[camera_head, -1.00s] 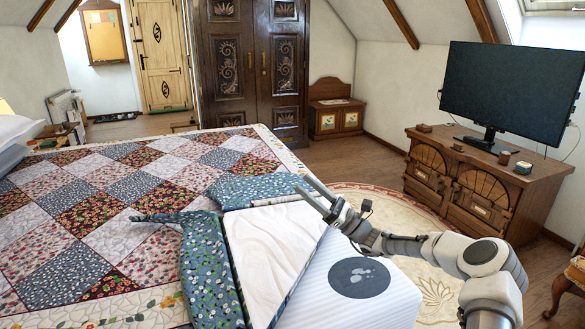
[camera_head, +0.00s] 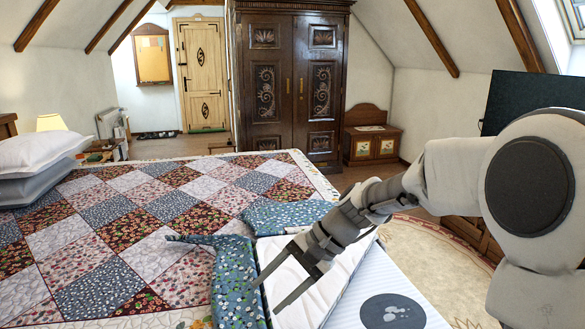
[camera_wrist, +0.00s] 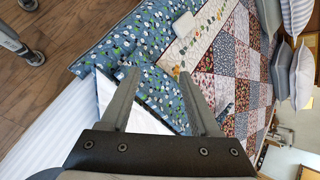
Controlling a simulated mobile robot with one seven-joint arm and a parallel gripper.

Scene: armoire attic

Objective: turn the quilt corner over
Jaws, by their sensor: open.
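The patchwork quilt (camera_head: 140,225) covers the bed. Near the bed's front right corner, its blue floral underside is turned up in a front flap (camera_head: 236,285) and a rear flap (camera_head: 285,216). A white sheet (camera_head: 272,252) shows between them. My gripper (camera_head: 266,297) is open, fingers pointing down and left over the sheet beside the front flap. In the wrist view my gripper's fingers (camera_wrist: 159,75) are spread with no cloth clearly between them. The blue floral cloth (camera_wrist: 115,60) lies beyond the tips; whether they touch it I cannot tell.
The striped mattress side (camera_head: 365,275) with a dark round emblem lies right of the sheet. Grey-white pillows (camera_head: 40,155) are at the far left. A wardrobe (camera_head: 290,85) and small chest (camera_head: 370,145) stand behind. A small pale square object (camera_wrist: 184,26) shows by the quilt border.

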